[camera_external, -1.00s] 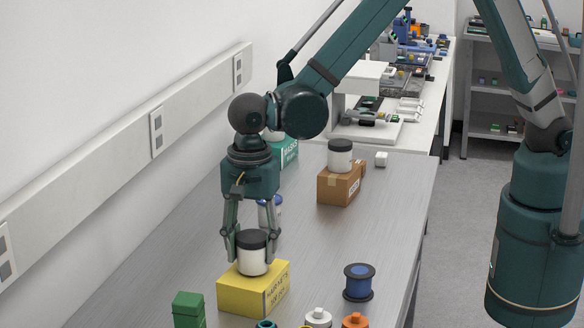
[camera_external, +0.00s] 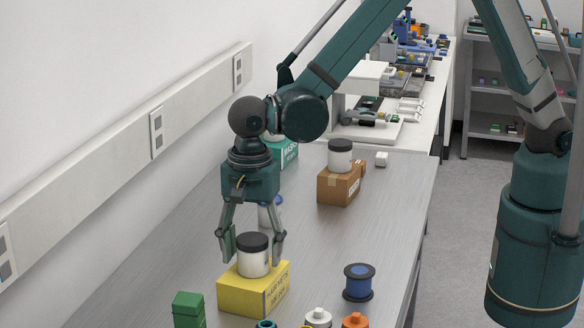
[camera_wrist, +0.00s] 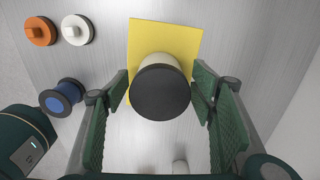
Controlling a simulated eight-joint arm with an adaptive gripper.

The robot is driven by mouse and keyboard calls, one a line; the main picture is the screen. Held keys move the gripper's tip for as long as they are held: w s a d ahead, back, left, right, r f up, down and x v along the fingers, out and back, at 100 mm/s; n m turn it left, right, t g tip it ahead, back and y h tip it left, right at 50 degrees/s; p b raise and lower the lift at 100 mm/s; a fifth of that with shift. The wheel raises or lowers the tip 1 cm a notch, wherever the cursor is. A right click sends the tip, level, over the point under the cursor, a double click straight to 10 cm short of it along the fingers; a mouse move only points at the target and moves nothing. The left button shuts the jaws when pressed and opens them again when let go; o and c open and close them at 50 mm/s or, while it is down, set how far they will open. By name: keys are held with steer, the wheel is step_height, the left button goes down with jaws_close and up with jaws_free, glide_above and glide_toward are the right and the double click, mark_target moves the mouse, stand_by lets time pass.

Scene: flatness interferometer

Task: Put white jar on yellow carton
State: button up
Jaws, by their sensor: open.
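The white jar (camera_external: 253,262) with a black lid stands upright on top of the yellow carton (camera_external: 240,294). In the wrist view the jar's black lid (camera_wrist: 160,92) covers part of the yellow carton (camera_wrist: 150,36). My gripper (camera_external: 251,258) is open around the jar, one finger on each side. In the wrist view my gripper (camera_wrist: 163,88) shows a gap between each finger pad and the jar. A second white jar (camera_external: 340,160) with a black lid stands on a brown carton (camera_external: 338,188) further back.
A blue spool (camera_external: 359,282) stands right of the yellow carton. A green box (camera_external: 188,309), a white piece (camera_external: 318,318) and an orange piece (camera_external: 355,320) are at the front. A teal carton (camera_external: 289,153) stands at the back by the wall.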

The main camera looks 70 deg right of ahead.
steer(key=shift+r, duration=0.2)
steer(key=shift+r, duration=5.95)
steer(key=shift+r, duration=0.1)
